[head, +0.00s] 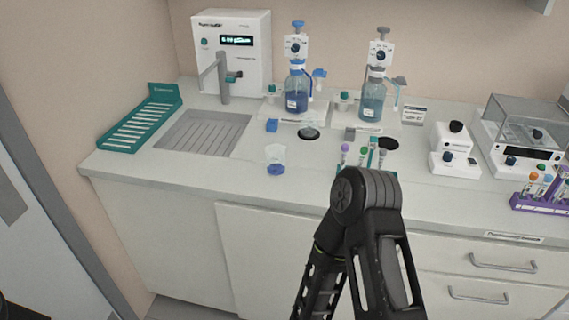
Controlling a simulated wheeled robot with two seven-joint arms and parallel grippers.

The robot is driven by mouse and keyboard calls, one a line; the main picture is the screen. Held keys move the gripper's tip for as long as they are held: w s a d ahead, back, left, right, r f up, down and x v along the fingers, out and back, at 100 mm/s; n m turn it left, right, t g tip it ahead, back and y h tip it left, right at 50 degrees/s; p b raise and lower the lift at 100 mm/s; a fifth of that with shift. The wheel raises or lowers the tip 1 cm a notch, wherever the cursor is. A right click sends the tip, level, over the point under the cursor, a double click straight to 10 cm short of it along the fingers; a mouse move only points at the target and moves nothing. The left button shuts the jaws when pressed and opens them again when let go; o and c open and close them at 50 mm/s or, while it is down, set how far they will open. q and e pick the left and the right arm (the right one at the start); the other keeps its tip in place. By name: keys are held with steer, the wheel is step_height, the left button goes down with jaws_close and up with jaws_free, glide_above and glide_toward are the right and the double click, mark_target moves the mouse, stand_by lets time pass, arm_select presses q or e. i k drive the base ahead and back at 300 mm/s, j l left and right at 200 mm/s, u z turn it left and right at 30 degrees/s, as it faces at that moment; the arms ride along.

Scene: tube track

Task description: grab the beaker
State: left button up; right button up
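A small clear beaker (276,160) with blue at its bottom stands upright on the pale bench top, left of the middle and near the front edge. Nothing touches it. One of my arms rises from the bottom of the picture, with its dark joint in front of the bench, right of the beaker. Neither of my grippers shows in the head view, so I cannot see whether they are open or shut.
Two bottle-top dispensers, with a blue bottle (297,93) and a paler bottle (371,98), stand behind. A tube rack (373,160) is partly hidden by my arm. A teal rack (141,118) and drain grid (203,133) are left. Bench around the beaker is clear.

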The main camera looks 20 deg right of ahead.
mark_target(275, 154)
steer(key=j+z, duration=0.15)
steer(key=z, duration=0.3)
steer(key=j+z, duration=0.15)
steer(key=z, duration=0.3)
steer(key=j+z, duration=0.15)
steer(key=z, duration=0.3)
steer(key=j+z, duration=0.15)
steer(key=z, duration=0.3)
